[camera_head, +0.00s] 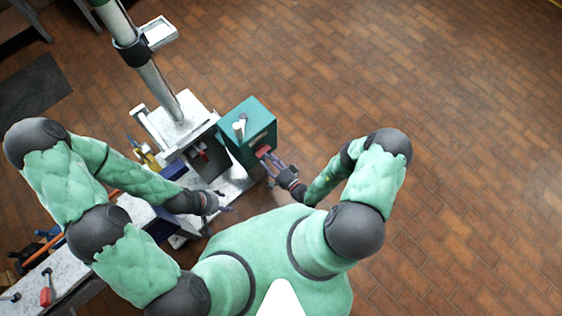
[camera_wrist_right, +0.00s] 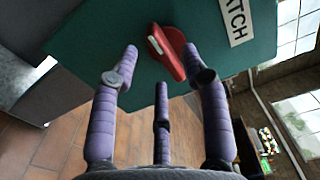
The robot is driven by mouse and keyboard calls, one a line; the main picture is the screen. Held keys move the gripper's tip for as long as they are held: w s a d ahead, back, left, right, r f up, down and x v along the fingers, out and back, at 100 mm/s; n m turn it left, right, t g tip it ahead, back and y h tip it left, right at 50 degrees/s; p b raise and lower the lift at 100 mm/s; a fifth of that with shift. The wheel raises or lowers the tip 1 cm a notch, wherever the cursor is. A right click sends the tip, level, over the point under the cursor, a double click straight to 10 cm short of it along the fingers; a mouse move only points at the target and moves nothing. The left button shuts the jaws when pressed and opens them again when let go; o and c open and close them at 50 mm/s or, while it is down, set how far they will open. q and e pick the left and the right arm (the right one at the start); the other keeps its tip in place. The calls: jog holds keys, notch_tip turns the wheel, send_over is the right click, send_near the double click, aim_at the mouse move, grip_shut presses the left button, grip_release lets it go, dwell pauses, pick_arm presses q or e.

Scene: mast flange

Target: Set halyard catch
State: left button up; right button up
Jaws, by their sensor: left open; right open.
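A teal box (camera_head: 248,133) stands on the bench by the mast. A red catch lever (camera_head: 263,151) sits on its face, beside a white label ending in "TCH" (camera_wrist_right: 236,20). In the right wrist view the red lever (camera_wrist_right: 168,52) has a pale strip and lies just ahead of the fingertips. My right gripper (camera_head: 268,160) is open with purple fingers; in the right wrist view (camera_wrist_right: 163,65) its fingers spread on either side of the lever's near end. I cannot tell if they touch it. My left gripper (camera_head: 226,203) is open and empty, low in front of the bench.
A red part (camera_head: 203,153) shows on the grey unit beside the box. Tools, one red-handled (camera_head: 46,290), lie on the bench at lower left. The brick floor at right is clear.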

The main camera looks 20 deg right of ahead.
jog(key=v, duration=0.9)
dwell(0.5)
jog(key=s+a+r+n+g+y, duration=0.2)
jog(key=s+a+n+g+y, duration=0.2)
jog(key=a+g+y, duration=0.55)
jog(key=s+a+r+n+g+h, duration=0.1)
jog(key=s+a+n+g+h, duration=0.2)
jog(key=s+g, duration=0.5)
jog(key=d+r+n+g+h, duration=0.2)
jog(key=d+n+g+h, duration=0.15)
jog(key=d+h, duration=0.35)
jog(key=w+r+t+h, duration=0.1)
jog(key=w+r+t, duration=0.3)
jog(key=w+r, duration=0.2)
jog(key=shift+w+a+r+n+h, duration=0.25)
jog(key=shift+w+a+n+h, duration=0.1)
jog(key=shift+w+a+n, duration=0.15)
